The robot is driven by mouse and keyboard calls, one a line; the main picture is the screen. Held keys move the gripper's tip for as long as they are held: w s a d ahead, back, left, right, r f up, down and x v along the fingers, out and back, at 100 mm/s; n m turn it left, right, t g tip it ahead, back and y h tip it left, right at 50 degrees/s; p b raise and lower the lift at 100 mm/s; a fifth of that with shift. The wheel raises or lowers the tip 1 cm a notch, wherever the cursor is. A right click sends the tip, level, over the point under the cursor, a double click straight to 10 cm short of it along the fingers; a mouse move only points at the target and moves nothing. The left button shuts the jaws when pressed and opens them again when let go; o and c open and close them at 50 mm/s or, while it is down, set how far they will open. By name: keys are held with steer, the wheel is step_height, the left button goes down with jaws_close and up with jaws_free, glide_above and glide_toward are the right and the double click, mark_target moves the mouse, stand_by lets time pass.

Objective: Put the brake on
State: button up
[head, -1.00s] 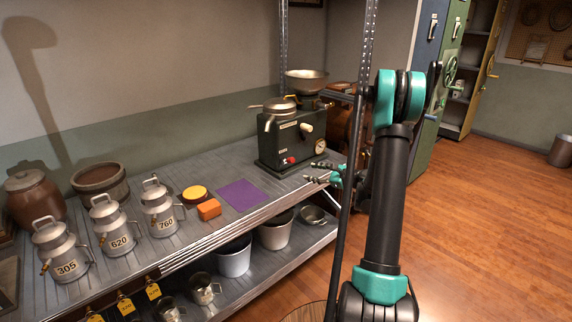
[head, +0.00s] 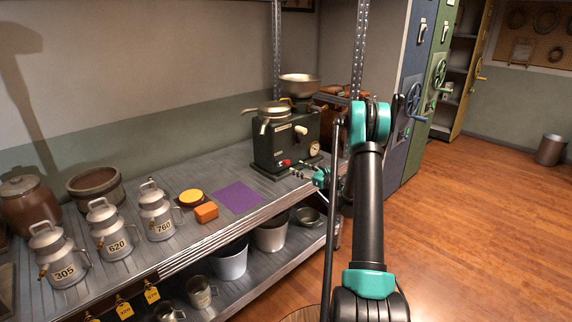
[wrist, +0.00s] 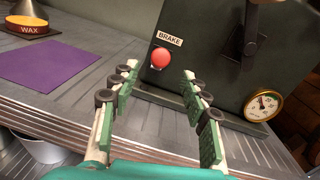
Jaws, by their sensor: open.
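The brake control is a round red knob (wrist: 161,58) under a label reading BRAKE (wrist: 169,39), on the front of a dark green machine (head: 269,140). The knob also shows in the head view (head: 286,162). My gripper (wrist: 155,80) is open, its two green fingers spread with the knob seen beyond and between their tips. In the head view my gripper (head: 306,172) is just in front of the machine's lower front. I cannot tell whether a fingertip touches the machine.
A gauge (wrist: 262,105) sits on the machine's lower right. Numbered cans (head: 156,212) stand farther left. A shelf post stands near my arm.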

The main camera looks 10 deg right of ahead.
mark_target(289, 164)
steer(key=x, duration=0.8)
steer(key=shift+w+a, duration=0.15)
steer(key=shift+c, duration=0.5)
jaws_close()
